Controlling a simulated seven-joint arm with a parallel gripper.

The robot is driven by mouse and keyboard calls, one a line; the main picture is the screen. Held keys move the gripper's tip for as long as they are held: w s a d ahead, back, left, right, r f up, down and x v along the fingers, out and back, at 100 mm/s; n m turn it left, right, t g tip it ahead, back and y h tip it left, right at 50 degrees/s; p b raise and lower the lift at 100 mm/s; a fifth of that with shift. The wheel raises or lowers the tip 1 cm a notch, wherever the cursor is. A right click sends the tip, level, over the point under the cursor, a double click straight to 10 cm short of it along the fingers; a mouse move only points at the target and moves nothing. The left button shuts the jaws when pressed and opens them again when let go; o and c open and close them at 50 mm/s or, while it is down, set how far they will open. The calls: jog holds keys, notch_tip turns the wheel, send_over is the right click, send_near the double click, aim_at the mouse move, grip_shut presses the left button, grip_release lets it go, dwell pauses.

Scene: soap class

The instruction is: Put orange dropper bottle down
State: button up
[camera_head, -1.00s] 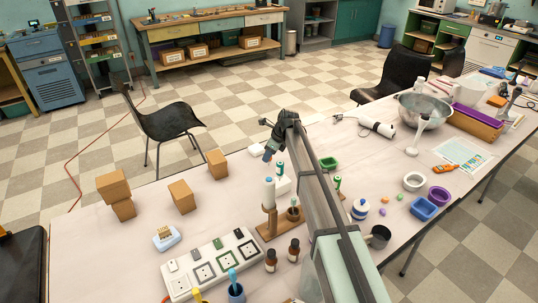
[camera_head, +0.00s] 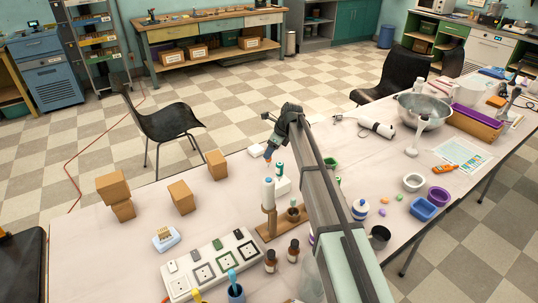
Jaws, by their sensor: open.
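My gripper (camera_head: 268,156) is open at the end of my arm, low over the middle of the table, just behind the wooden stand. A tiny orange spot shows at its fingertips; it may be part of the orange dropper bottle, but it is too small to tell. A white bottle with a blue top (camera_head: 268,190) stands on the wooden stand (camera_head: 270,233), in front of the gripper. A small bottle with a green top (camera_head: 280,169) stands close to the right of the gripper. Two brown bottles with dark caps (camera_head: 294,250) stand in front of the stand.
My arm hides part of the table. Bare tabletop (camera_head: 235,182) lies left of the gripper.

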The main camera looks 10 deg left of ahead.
jog(key=v, duration=0.8)
jog(key=shift+r, duration=0.35)
jog(key=shift+d, duration=0.15)
